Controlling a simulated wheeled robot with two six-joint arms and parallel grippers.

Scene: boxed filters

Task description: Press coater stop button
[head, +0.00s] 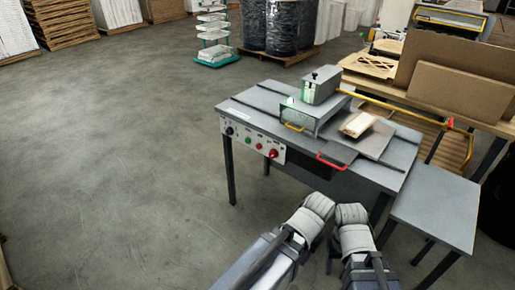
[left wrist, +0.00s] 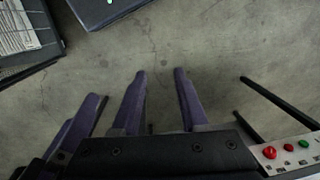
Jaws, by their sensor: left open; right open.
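The coater table (head: 235,104) stands at centre right in the head view. Its pale front control panel (head: 240,138) carries a dark knob (head: 229,130), a green button (head: 249,143), a small red button (head: 259,146) and a larger red button (head: 273,153). The left wrist view shows the red button (left wrist: 270,152) and green button (left wrist: 303,144) at lower right. My left gripper (left wrist: 160,76) is open and empty over bare floor, apart from the panel. My right gripper (head: 350,212) is in front of the table; its fingertips are hard to make out. Nothing shows in it.
A grey side table (head: 436,212) stands right of the coater. A workbench with brown boards (head: 458,90) is behind it. The floor (head: 120,160) to the left is clear.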

